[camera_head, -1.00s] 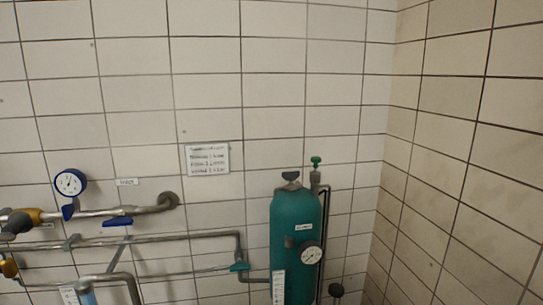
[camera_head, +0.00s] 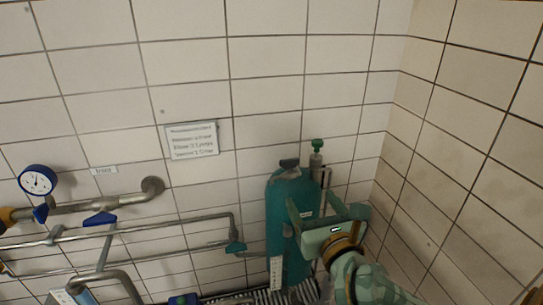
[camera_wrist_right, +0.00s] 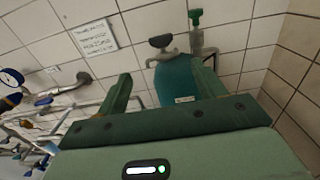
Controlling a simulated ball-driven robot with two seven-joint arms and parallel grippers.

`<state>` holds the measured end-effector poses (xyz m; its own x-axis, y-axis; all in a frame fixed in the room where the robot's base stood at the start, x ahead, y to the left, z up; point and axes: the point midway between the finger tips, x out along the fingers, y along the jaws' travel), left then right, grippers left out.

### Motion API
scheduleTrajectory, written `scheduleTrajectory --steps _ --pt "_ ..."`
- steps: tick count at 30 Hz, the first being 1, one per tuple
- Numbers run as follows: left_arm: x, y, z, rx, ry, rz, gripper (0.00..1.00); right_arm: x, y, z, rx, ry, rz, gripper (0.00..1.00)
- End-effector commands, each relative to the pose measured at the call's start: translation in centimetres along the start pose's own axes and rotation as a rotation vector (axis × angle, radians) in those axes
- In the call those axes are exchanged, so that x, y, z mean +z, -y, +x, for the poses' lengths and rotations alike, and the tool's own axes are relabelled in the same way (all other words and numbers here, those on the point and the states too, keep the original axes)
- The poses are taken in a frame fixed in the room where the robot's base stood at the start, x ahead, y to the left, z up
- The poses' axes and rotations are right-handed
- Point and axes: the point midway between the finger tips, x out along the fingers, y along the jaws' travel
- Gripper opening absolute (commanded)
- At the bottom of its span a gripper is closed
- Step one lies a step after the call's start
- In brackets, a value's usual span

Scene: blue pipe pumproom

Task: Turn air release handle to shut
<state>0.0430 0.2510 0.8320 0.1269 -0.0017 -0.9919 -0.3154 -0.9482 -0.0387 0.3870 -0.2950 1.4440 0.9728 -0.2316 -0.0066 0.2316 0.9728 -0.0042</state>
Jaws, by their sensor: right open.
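A green tank (camera_head: 284,215) stands against the tiled wall near the corner, with a dark handle (camera_head: 289,163) on its top. A green handle (camera_head: 317,144) sits on a thin upright fitting beside the tank's top. I cannot tell which of these is the air release handle. In the right wrist view the dark handle (camera_wrist_right: 160,41) and the green handle (camera_wrist_right: 195,15) both show beyond the fingers. My right gripper (camera_head: 312,203) is open and empty, in front of the tank and below both handles. It hides the tank's gauge. My left gripper is not in view.
Grey pipes (camera_head: 180,225) with blue handles (camera_head: 100,218) run along the wall to the left, with a round gauge (camera_head: 37,181). A sign (camera_head: 192,140) hangs above. The side wall stands close on the right.

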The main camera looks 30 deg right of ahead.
Motion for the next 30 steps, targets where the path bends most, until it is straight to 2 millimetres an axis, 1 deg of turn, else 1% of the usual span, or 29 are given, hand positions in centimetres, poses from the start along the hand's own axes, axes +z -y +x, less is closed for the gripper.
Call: scheduleTrajectory --steps 2,5,8,9,15,18,21,24,30 --pt "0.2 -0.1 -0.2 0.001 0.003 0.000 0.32 0.1 0.0 0.7 -0.002 0.002 0.011 0.69" --pt "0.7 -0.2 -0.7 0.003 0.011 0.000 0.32 0.3 0.1 2.3 -0.004 0.005 0.009 0.69" --pt "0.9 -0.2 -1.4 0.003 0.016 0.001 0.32 0.5 0.1 4.7 -0.005 0.005 0.006 0.69" --pt "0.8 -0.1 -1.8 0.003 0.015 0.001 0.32 0.6 0.1 5.7 -0.006 0.006 0.006 0.69" --pt "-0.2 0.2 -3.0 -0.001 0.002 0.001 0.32 0.6 0.1 10.9 -0.005 0.005 0.005 0.69" --pt "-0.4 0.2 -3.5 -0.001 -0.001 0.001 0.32 0.5 0.1 13.0 -0.004 0.005 0.005 0.69" --pt "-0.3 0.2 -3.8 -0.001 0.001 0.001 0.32 0.3 0.1 14.6 -0.004 0.004 0.005 0.69" --pt "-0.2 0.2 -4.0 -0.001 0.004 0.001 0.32 0.3 0.1 15.6 -0.003 0.005 0.005 0.69" --pt "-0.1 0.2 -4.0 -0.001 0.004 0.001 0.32 0.2 0.1 16.2 -0.002 0.005 0.005 0.69"
